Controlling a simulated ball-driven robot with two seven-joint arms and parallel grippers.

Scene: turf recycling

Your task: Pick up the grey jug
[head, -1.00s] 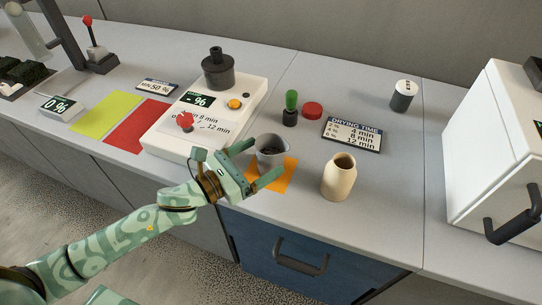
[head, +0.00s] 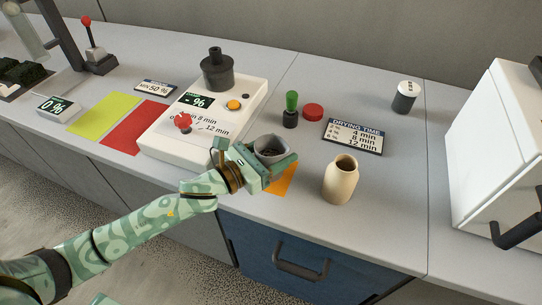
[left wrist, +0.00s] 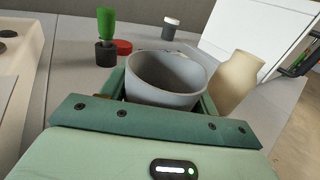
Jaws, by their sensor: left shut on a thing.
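The grey jug (head: 271,149) stands upright, with an open top, at the orange square (head: 284,181) on the counter. My left gripper (head: 272,160) is shut on the jug, a finger on each side of it. In the left wrist view the jug (left wrist: 165,80) sits between the fingers, its rim facing up and its lower part hidden by the gripper. I cannot tell whether its base touches the counter. My right gripper is not in view.
A cream bottle (head: 340,181) stands close on the right. A white machine (head: 200,122) with buttons is on the left. A green-topped stamp (head: 291,110), red disc (head: 313,111) and drying-time sign (head: 353,135) stand behind. A white oven-like box (head: 495,150) is far right.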

